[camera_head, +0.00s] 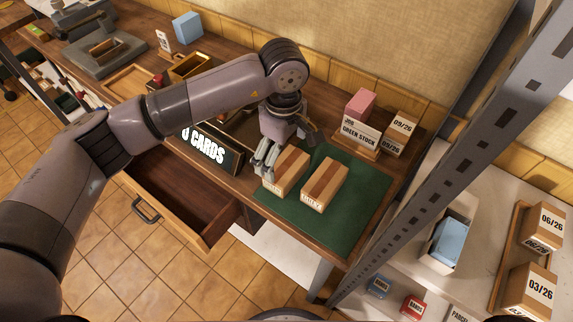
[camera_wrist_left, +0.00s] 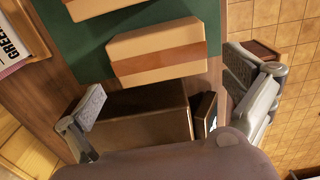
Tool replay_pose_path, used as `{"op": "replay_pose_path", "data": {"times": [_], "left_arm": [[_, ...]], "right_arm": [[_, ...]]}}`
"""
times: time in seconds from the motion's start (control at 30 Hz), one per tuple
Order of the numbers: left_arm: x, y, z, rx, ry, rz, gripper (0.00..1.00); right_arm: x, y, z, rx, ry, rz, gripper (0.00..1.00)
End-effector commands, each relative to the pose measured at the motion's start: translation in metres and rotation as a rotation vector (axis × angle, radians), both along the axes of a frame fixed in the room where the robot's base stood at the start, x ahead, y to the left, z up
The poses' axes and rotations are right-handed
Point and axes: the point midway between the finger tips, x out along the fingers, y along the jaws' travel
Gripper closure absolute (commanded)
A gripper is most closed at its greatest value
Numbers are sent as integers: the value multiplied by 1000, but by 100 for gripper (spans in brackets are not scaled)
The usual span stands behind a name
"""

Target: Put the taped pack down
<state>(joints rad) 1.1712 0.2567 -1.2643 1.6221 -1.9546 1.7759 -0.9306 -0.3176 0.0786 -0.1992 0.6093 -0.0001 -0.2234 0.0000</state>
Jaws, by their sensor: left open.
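Two cardboard packs, each with a brown tape band along it, lie on the green mat (camera_head: 352,232). The left pack (camera_head: 291,166) is nearest my left gripper; the right pack (camera_head: 325,184) lies just beside it with a narrow gap. My left gripper (camera_head: 285,147) is open, its fingers spread over and beside the back-left end of the left pack. In the left wrist view, a taped pack (camera_wrist_left: 158,50) rests on the mat ahead of the wide-open, empty jaws (camera_wrist_left: 168,88). My right gripper is not in view.
A "green stock" holder (camera_head: 359,134) with a pink box and dated boxes stands behind the mat. A cards sign (camera_head: 207,149) is left of the gripper, above an open drawer (camera_head: 183,198). A metal post (camera_head: 440,150) rises at right. The mat's front right is clear.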

Motion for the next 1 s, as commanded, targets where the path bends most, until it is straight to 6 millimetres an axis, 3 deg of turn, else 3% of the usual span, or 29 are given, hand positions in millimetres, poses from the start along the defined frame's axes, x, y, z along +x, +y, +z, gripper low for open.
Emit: {"op": "replay_pose_path", "data": {"times": [0.27, 0.5, 0.77, 1.0], "left_arm": [[-2, -4, -23, 0, 6, 0, 0], [-1, -5, -54, -2, 1, 0, 0], [0, -5, -56, -1, 0, 0, 1], [0, -5, -56, -2, -1, 0, 17]], "right_arm": [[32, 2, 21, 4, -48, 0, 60], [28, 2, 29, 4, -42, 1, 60], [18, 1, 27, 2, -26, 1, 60], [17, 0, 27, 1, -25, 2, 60]]}}
